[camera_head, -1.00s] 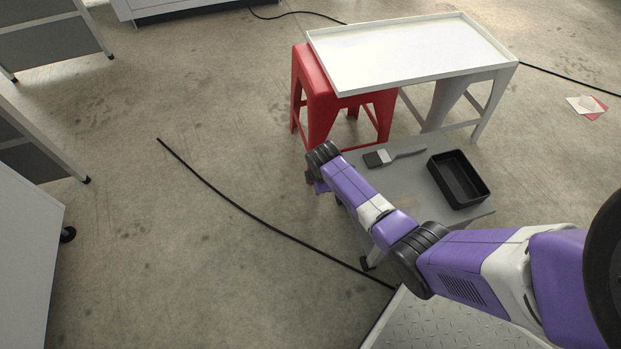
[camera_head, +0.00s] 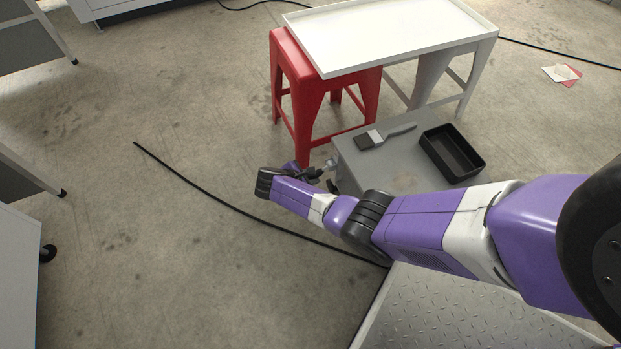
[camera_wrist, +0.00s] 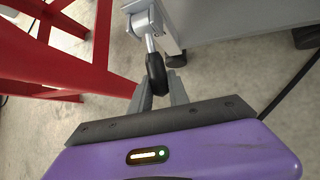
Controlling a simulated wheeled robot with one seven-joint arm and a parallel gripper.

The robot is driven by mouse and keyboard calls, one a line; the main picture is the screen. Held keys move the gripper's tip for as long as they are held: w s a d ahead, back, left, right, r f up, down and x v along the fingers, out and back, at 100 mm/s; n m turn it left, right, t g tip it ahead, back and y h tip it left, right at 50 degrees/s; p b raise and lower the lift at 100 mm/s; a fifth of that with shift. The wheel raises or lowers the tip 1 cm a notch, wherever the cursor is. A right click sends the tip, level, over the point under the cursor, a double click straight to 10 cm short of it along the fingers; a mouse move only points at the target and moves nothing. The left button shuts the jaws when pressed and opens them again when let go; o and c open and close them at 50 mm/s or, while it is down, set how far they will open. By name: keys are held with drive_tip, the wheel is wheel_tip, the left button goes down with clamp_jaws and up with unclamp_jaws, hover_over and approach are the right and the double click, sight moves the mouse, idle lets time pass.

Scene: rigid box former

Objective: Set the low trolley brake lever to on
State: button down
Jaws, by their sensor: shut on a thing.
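The low grey trolley (camera_head: 358,172) stands in front of the stools in the head view; its side and underside show at the top of the wrist view (camera_wrist: 235,18). The brake lever (camera_wrist: 155,70) has a grey pivot bracket, a short metal rod and a black rounded knob. It hangs from the trolley's edge and points down toward my gripper in the wrist view. My gripper (camera_wrist: 161,92) is shut on the knob, with one grey finger on each side of it. In the head view my gripper (camera_head: 326,175) is small and partly hidden at the trolley's left edge.
A brush (camera_head: 384,137) and a black tray (camera_head: 452,152) lie on the trolley. A red stool (camera_head: 298,85) stands close behind my gripper, and a white tray table (camera_head: 390,35) spans behind. A black cable (camera_head: 215,203) crosses the floor. Open floor lies to the left.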

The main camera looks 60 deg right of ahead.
drive_tip(key=shift+f, duration=0.1)
idle(0.3)
drive_tip(key=c, duration=1.3)
unclamp_jaws()
drive_tip(key=shift+o, duration=0.2)
drive_tip(key=p+v, duration=0.4)
drive_tip(key=v, duration=0.3)
drive_tip(key=shift+a+r+p, duration=0.2)
drive_tip(key=shift+r+p, duration=0.1)
drive_tip(key=shift+p, duration=0.05)
